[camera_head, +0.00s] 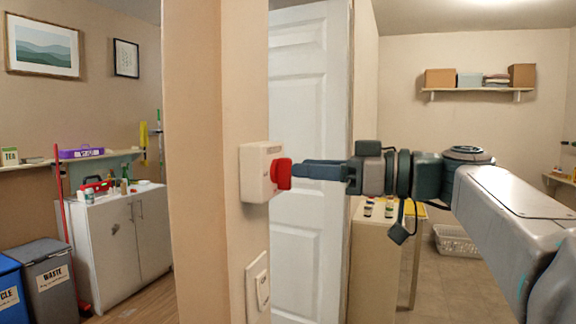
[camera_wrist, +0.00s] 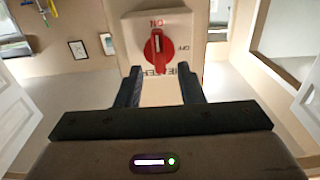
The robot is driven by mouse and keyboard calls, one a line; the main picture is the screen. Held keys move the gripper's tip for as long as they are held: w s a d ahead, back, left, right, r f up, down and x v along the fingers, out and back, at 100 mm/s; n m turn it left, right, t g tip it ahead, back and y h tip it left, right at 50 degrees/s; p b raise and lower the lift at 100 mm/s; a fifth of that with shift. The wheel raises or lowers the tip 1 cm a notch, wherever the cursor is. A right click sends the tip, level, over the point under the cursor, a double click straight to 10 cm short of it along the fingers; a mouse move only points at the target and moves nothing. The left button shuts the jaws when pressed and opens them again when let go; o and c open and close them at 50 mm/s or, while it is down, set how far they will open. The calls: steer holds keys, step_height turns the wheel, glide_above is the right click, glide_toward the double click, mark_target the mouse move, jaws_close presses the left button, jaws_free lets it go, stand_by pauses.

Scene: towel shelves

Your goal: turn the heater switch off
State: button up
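The heater switch is a white box (camera_head: 256,172) on the side of a beige wall post, with a red knob (camera_head: 281,174) facing right. In the wrist view the box (camera_wrist: 180,20) is close ahead, its lettering upside down: ON above the red knob (camera_wrist: 158,52), OFF to its right, HEATER below, partly covered. The knob's pale mark points up toward ON. In the head view my gripper (camera_head: 303,170) reaches level to the knob; contact cannot be told.
A wall plate (camera_head: 258,287) sits lower on the same post. A white panelled door (camera_head: 308,150) stands behind my fingers. A cabinet (camera_head: 375,255) with small bottles stands below my arm. A grey cabinet (camera_head: 120,240) and bins are at the left.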

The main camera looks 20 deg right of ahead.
mark_target(283, 174)
steer(key=shift+x, duration=1.25)
jaws_close()
steer(key=shift+m, duration=0.3)
steer(key=shift+w+d+f+m+p, duration=0.1)
steer(key=shift+m+p, duration=0.3)
steer(key=shift+m, duration=2.45)
steer(key=shift+w+d+f+m+p, duration=0.15)
steer(key=shift+m+p, duration=0.2)
steer(key=shift+m, duration=2.55)
steer(key=shift+w+f+m+p, duration=0.1)
steer(key=shift+m+p, duration=0.3)
steer(key=shift+m, duration=2.45)
